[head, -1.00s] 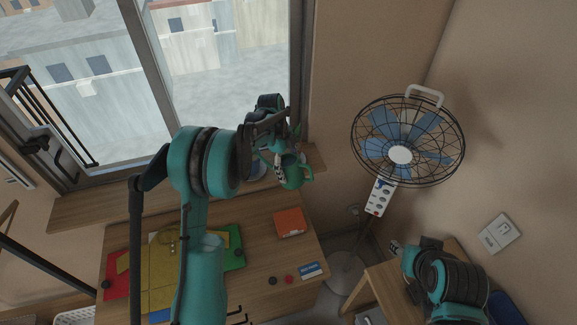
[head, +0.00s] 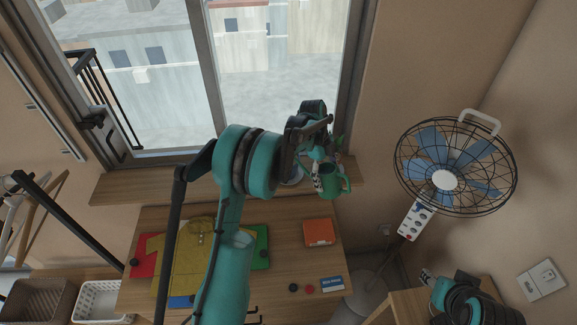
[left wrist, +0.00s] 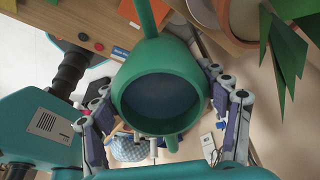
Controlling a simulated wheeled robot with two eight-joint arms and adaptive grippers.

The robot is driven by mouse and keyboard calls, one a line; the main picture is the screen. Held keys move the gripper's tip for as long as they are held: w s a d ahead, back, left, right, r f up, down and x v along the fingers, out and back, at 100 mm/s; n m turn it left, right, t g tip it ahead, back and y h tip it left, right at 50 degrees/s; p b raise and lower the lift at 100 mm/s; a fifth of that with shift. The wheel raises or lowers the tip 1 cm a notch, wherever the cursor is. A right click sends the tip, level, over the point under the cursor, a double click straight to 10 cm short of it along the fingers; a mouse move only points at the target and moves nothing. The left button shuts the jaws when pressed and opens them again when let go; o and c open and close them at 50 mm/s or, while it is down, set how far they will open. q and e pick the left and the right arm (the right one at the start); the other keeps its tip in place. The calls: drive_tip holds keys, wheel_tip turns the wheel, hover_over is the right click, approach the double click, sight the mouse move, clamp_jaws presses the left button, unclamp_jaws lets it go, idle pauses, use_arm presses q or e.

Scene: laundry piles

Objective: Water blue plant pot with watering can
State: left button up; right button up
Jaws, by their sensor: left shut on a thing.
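The green watering can (head: 333,183) is in my left gripper (head: 318,172), in front of the window sill at the right end. In the left wrist view I look into its round dark opening (left wrist: 160,100), with the fingers (left wrist: 160,85) on either side. A pot with a pale bluish rim (head: 291,178), which seems to be the blue plant pot, is on the sill just left of the can and mostly hidden by my gripper. Green leaves (head: 339,146) show behind the can. My right gripper (head: 428,276) is low at the right, small and partly seen.
A desk (head: 275,275) below holds an orange box (head: 319,232) and a folded yellow shirt (head: 190,250). A standing fan (head: 455,165) is at the right. Baskets (head: 98,302) stand at lower left. The window (head: 285,80) is behind the sill.

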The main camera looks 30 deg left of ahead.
sight(329, 169)
use_arm(q)
drive_tip(key=shift+r, duration=0.1)
drive_tip(key=shift+r+h, duration=0.4)
drive_tip(key=shift+r, duration=0.1)
drive_tip(key=shift+r, duration=0.1)
idle(0.4)
drive_tip(key=shift+r+h, duration=0.3)
drive_tip(key=shift+r, duration=0.2)
drive_tip(key=shift+d, duration=0.1)
drive_tip(key=shift+r, duration=0.1)
drive_tip(key=shift+r+g+h, duration=0.3)
drive_tip(key=shift+r+h, duration=0.1)
drive_tip(key=shift+r, duration=0.1)
drive_tip(key=shift+r, duration=0.1)
idle(1.1)
drive_tip(key=shift+r+h, duration=0.4)
drive_tip(key=shift+r, duration=0.05)
